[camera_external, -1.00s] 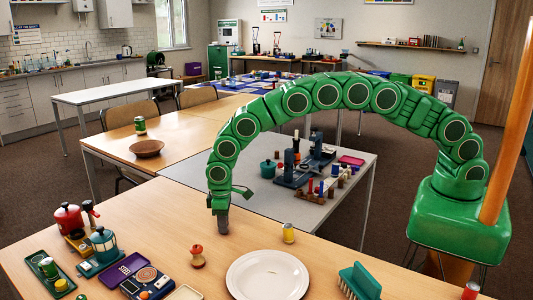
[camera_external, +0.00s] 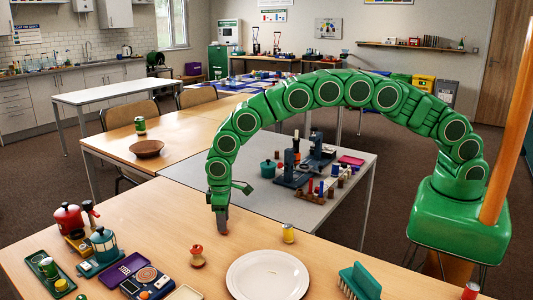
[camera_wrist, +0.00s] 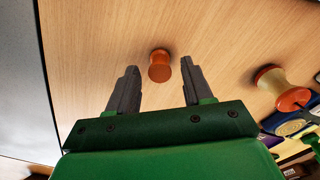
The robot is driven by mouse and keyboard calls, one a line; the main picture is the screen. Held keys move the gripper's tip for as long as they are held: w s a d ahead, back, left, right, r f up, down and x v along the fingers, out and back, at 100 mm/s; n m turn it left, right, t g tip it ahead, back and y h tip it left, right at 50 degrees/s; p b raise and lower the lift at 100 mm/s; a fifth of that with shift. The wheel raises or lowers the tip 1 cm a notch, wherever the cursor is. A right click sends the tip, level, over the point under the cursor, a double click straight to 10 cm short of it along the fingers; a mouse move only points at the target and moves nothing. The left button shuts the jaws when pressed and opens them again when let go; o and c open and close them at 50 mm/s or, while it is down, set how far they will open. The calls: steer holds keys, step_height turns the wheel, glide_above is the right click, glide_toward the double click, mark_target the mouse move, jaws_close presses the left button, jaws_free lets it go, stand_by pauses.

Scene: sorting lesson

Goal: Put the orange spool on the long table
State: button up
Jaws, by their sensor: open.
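My gripper (camera_external: 221,221) hangs down over the far edge area of the front wooden table (camera_external: 330,262). In the wrist view my gripper (camera_wrist: 160,85) has its two dark fingers apart, with nothing held between them. A small orange spool (camera_wrist: 159,66) stands on the wood just beyond the fingertips, centred in the gap. In the external view the gripper tip mostly hides it; a small reddish-brown patch shows there.
A white plate (camera_external: 267,276), a yellow can (camera_external: 288,233) and a teal brush (camera_external: 360,281) are on the front table. Pots, a scale (camera_external: 148,283) and trays crowd its left. A grey table (camera_external: 255,205) with several small items stands behind, beside another wooden table (camera_external: 185,140).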

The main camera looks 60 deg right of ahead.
step_height(320, 180, up, 11)
steer(key=shift+f, duration=0.2)
steer(key=s+d+r+m, duration=0.1)
steer(key=s+d+r, duration=0.4)
steer(key=d, duration=0.5)
steer(key=s+d+r+m, duration=0.2)
steer(key=s+d+r, duration=0.1)
steer(key=d+r, duration=0.55)
steer(key=s+d+r+m, duration=0.1)
steer(key=s+d+r, duration=0.35)
steer(key=d, duration=0.65)
steer(key=s+d+r+m+g, duration=0.1)
steer(key=s+d+r, duration=0.3)
steer(key=s+d, duration=0.9)
steer(key=s+d+m, duration=0.1)
steer(key=s, duration=0.9)
steer(key=s+d+f, duration=0.1)
steer(key=s+d, duration=0.1)
steer(key=s, duration=0.8)
steer(key=shift+s+f+m+g, duration=0.3)
steer(key=shift+m+g, duration=0.1)
